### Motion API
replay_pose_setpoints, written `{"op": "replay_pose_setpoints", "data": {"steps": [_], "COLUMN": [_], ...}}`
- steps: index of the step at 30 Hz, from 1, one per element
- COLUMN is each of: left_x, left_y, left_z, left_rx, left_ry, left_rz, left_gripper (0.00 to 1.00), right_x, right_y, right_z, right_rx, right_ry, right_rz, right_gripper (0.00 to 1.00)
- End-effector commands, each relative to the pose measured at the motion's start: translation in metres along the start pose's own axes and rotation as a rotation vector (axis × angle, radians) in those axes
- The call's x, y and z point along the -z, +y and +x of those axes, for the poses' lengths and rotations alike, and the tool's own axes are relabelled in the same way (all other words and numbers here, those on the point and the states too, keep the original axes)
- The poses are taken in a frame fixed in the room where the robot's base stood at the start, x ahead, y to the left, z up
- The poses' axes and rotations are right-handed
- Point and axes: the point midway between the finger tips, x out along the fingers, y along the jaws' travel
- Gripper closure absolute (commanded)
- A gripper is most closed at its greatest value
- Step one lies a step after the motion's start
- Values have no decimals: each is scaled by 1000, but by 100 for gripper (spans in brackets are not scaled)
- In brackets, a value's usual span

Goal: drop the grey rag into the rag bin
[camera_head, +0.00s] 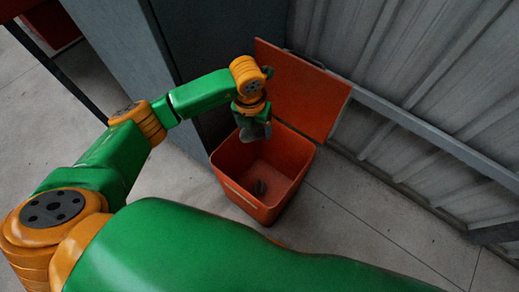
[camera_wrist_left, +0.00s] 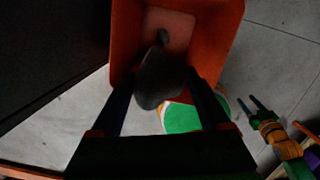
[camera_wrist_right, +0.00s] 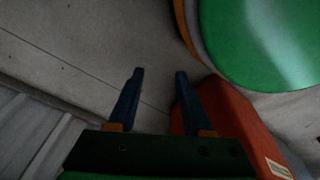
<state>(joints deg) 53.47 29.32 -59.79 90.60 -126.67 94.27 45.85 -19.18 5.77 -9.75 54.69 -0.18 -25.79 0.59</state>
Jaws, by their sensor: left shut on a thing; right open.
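The rag bin (camera_head: 232,187) is an orange-red square box on the floor, its lid (camera_head: 303,92) open against the wall side. My left gripper (camera_head: 252,112) is above the bin's opening, towards its back left. It is shut on the grey rag (camera_head: 257,131), which hangs below the fingers. In the left wrist view the rag (camera_wrist_left: 160,80) sits between the two fingers, with the bin (camera_wrist_left: 126,40) beyond it. My right gripper (camera_wrist_right: 159,77) is open and empty. In the right wrist view the bin (camera_wrist_right: 235,125) is beside its right finger.
A grey cabinet (camera_head: 125,45) stands close to the left of the bin. A corrugated wall (camera_head: 420,70) with a rail (camera_head: 410,125) runs along the right. The concrete floor (camera_head: 370,220) right of the bin is clear.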

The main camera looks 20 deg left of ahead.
Motion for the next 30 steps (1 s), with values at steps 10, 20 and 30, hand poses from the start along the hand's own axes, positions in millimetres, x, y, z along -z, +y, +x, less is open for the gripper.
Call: {"op": "replay_pose_setpoints", "data": {"steps": [10, 20, 30], "left_x": [-10, -6, -4], "left_y": [-7, -6, -6], "left_z": [79, 119, 135], "left_rx": [-103, -108, -107], "left_ry": [2, 1, 1], "left_rz": [-850, -892, -889], "left_gripper": [76, 76, 76], "right_x": [5, 47, 75], "right_y": [1, -12, -11], "right_z": [73, 64, 29], "right_rx": [-8, 16, 19], "right_ry": [20, 48, 73], "right_rz": [7, 16, 22], "right_gripper": [50, 50, 50]}}
